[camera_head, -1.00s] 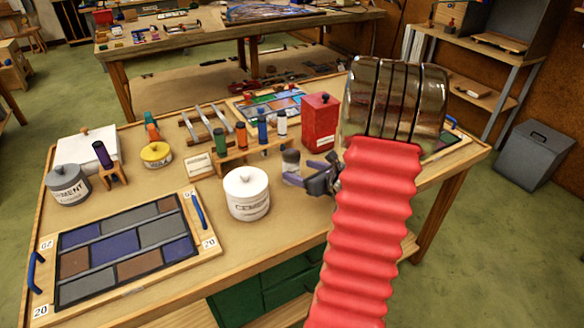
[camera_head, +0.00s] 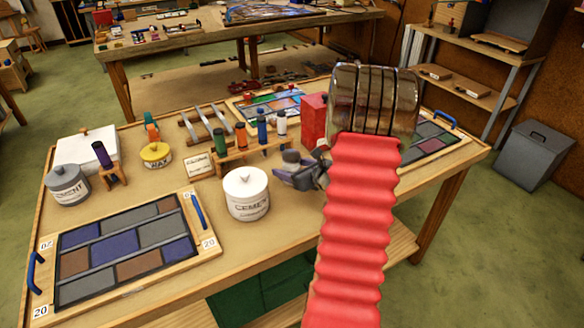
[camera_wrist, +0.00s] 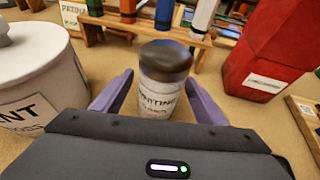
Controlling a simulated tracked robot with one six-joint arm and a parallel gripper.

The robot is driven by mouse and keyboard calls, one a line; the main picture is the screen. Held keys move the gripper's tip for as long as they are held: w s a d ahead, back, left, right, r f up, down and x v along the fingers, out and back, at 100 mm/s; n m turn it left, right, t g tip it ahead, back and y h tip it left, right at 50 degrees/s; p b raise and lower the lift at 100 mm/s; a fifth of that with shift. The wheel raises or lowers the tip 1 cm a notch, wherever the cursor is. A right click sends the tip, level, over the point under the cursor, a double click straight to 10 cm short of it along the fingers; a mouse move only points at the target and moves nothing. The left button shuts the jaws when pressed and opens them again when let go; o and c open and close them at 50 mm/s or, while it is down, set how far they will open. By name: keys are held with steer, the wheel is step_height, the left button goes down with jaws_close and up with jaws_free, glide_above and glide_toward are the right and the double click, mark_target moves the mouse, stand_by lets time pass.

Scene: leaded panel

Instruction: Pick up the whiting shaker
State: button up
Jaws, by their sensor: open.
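The whiting shaker (camera_wrist: 160,88) is a small pale jar with a dark domed lid and a lettered label. In the wrist view it stands upright on the bench, between the two purple fingers of my gripper (camera_wrist: 158,105). The fingers are open, one on each side, with sand-coloured bench showing beside the jar. In the head view my gripper (camera_head: 292,174) is low over the bench, right of the white cement jar. The shaker's dark lid (camera_head: 291,156) shows just behind the fingers, and its lower part is mostly hidden by them.
A white cement jar (camera_head: 247,196) stands close on the left. A wooden rack (camera_head: 246,155) of coloured bottles is behind the shaker, and a red canister (camera_head: 314,120) stands to the right behind. A panel in a frame (camera_head: 125,252) lies at the front left.

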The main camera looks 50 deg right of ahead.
mark_target(291, 152)
steer(key=shift+c, duration=0.3)
steer(key=c, duration=1.3)
steer(key=shift+r, duration=0.1)
step_height(291, 152, up, 10)
steer(key=shift+s, duration=0.1)
stand_by(0.7)
